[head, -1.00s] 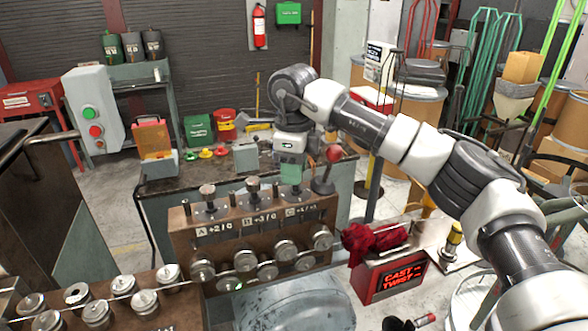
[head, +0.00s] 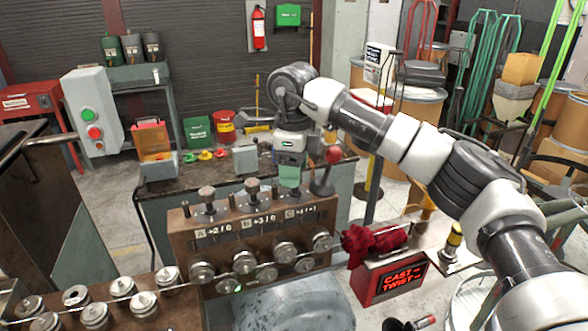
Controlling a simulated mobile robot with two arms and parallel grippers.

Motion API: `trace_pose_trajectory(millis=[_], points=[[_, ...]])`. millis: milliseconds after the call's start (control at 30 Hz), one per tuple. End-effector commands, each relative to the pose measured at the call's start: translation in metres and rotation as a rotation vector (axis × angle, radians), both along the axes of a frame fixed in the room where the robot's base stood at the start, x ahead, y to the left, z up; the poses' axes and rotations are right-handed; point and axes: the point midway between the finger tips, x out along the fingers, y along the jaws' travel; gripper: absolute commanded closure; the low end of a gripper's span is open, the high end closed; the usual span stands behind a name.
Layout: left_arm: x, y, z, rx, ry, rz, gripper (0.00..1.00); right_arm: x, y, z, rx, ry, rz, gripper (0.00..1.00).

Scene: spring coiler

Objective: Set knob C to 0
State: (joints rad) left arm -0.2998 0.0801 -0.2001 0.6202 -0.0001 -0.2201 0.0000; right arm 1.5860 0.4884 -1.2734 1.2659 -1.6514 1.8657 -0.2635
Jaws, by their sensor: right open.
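Knob C stands at the right end of a row of three knobs on the brown coiler block (head: 185,245). Its plate, marked C (head: 300,212), has a reading too small to make out surely. My right gripper (head: 290,184) points down directly over knob C, with its greenish fingers open around or just above the knob's top. The fingers hide most of the knob, so contact cannot be told. My left gripper is out of view.
A red-ball lever (head: 333,156) stands close to the right of my right gripper. Several metal rollers (head: 244,262) line the block's front. A red cloth (head: 375,240) lies on the CAST TWIST box (head: 403,280) to the right. A bench (head: 160,200) stands behind.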

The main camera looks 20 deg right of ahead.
Motion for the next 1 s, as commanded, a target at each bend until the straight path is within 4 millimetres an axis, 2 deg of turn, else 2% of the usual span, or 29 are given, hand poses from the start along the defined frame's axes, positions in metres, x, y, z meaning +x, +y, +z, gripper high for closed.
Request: trace_pose_trajectory(millis=[267, 500, 700, 1000], points=[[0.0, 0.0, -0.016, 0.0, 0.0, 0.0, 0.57, 0.0, 0.001, 0.049, 0.002, -0.006, 0.0, 0.43], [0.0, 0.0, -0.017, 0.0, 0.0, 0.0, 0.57, 0.0, 0.0, 0.093, 0.0, -0.006, -0.001, 0.43], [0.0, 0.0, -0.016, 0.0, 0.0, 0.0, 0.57, 0.0, 0.0, 0.104, 0.001, -0.004, -0.001, 0.43], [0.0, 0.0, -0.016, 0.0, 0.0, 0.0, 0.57, 0.0, -0.001, 0.104, 0.002, -0.003, 0.0, 0.43]])
